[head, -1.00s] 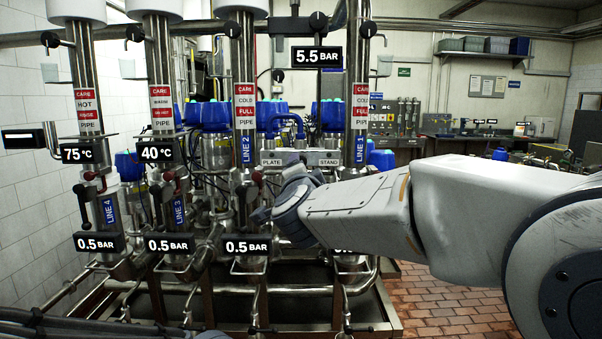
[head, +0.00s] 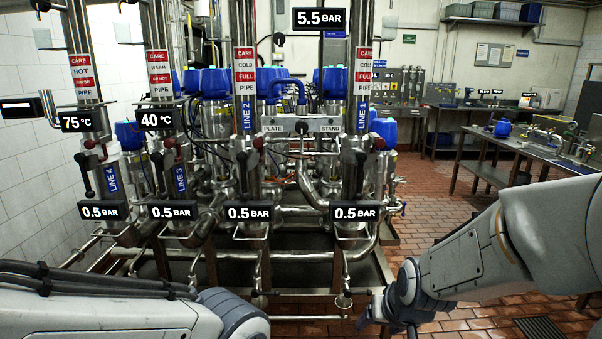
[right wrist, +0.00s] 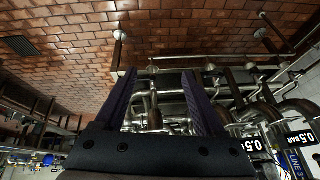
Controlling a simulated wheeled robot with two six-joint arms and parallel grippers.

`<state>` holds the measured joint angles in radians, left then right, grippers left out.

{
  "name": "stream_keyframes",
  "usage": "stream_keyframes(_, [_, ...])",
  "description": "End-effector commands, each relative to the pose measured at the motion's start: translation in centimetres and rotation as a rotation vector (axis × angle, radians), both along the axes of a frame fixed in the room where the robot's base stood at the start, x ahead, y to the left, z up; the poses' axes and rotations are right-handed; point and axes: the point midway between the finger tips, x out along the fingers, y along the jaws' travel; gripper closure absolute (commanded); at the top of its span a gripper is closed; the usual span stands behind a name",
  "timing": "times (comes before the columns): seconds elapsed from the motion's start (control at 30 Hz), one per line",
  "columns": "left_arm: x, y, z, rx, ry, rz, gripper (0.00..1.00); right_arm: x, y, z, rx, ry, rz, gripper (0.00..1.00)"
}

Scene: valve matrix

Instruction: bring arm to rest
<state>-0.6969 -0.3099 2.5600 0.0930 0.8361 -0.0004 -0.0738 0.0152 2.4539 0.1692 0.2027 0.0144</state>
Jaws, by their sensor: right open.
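My right arm comes in from the right in the head view, and its gripper (head: 388,316) hangs low in front of the valve rack's base, apart from the valves. In the right wrist view the two dark fingers (right wrist: 160,95) are spread apart with nothing between them. My left arm (head: 110,312) lies along the bottom left of the head view; its gripper is not visible. The valve matrix stands ahead with four upright pipes: line 4 (head: 113,178), line 3 (head: 179,181), line 2 (head: 243,140) and line 1 (head: 361,115). Each has a 0.5 BAR label.
A steel plate stand (head: 300,124) spans between lines 2 and 1. A steel table (head: 540,150) stands at the back right. The brick floor (head: 430,205) between rack and table is clear. A white tiled wall (head: 30,190) is at the left.

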Motion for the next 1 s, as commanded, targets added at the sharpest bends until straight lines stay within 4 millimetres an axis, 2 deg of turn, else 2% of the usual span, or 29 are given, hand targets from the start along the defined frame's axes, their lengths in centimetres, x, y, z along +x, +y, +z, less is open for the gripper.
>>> stream_keyframes(0.2, [0.0,0.0,0.0,0.0,0.0,0.0,0.5,-5.1,-2.5,-2.7,-0.073,0.163,0.056,0.29])
stream_keyframes(0.33, [0.0,0.0,0.1,0.0,0.0,0.0,0.5,-7.9,-3.5,-3.6,-0.108,0.247,0.095,0.29])
stream_keyframes(0.47, [0.0,0.0,0.8,0.0,0.0,0.0,0.5,-8.6,-0.7,-1.9,-0.108,0.253,0.18,0.29])
stream_keyframes(0.67, [0.0,0.0,1.7,0.0,0.0,0.0,0.5,-10.8,2.9,0.2,-0.113,0.282,0.312,0.29])
stream_keyframes(0.87, [0.0,0.0,2.9,0.0,0.0,0.0,0.5,-14.5,6.9,3.1,-0.126,0.321,0.487,0.29])
stream_keyframes(1.0, [0.0,0.0,3.8,0.0,0.0,0.0,0.5,-18.1,9.2,5.2,-0.14,0.355,0.631,0.29])
